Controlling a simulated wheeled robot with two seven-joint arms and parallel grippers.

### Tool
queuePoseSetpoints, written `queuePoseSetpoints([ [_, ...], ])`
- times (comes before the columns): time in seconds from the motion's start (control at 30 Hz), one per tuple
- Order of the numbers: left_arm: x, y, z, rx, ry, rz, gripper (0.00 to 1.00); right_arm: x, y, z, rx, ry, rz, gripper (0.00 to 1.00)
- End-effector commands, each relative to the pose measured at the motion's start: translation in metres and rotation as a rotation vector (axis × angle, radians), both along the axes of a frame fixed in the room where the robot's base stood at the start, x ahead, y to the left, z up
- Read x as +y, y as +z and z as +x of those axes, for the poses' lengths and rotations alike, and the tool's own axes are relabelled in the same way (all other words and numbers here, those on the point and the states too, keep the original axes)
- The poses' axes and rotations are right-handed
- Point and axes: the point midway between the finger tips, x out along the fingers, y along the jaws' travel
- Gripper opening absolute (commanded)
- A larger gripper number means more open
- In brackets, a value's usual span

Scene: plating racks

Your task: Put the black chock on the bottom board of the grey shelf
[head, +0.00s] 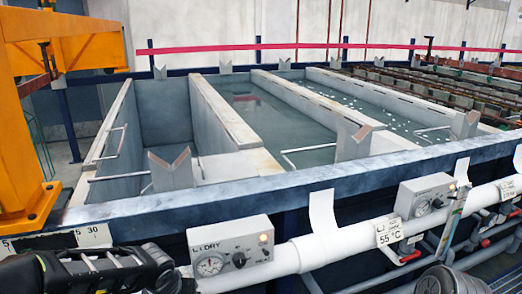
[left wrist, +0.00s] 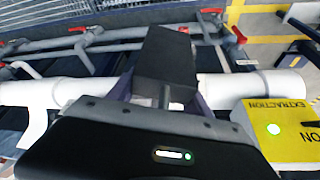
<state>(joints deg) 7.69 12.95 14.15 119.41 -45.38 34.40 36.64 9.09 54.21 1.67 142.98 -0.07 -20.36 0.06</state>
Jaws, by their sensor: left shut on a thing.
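The black chock (left wrist: 165,62) shows in the left wrist view as a dark block standing out ahead of my left gripper (left wrist: 165,92). The gripper is shut on it, and its body hides the near end of the chock. In the head view, part of my left arm shows at the bottom left, but the chock cannot be made out there. My right gripper is not in view. The grey shelf cannot be made out in either view.
Tanks with a blue front rim (head: 290,180) fill the head view. A white pipe (head: 330,245) and grey control boxes (head: 230,248) run along their front. An orange frame (head: 22,120) stands at left. A yellow extraction box (left wrist: 285,130) is at right in the wrist view.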

Motion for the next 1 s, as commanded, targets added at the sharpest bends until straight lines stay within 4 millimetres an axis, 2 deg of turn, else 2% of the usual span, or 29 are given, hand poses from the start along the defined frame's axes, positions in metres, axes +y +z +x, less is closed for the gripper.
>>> queuePoseSetpoints([
  [0.33, 0.000, 0.005, 0.002, -0.005, -0.001, 0.001, 0.00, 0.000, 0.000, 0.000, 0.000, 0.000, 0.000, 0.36],
  [0.5, 0.001, 0.039, 0.005, -0.010, 0.002, 0.004, 0.00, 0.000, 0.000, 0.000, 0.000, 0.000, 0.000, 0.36],
  [0.6, 0.000, 0.052, 0.004, -0.006, 0.000, 0.000, 0.00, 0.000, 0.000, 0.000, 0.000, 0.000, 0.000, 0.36],
  [1.0, 0.000, 0.052, 0.004, -0.003, 0.000, -0.001, 0.00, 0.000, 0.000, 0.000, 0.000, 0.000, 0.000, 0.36],
])
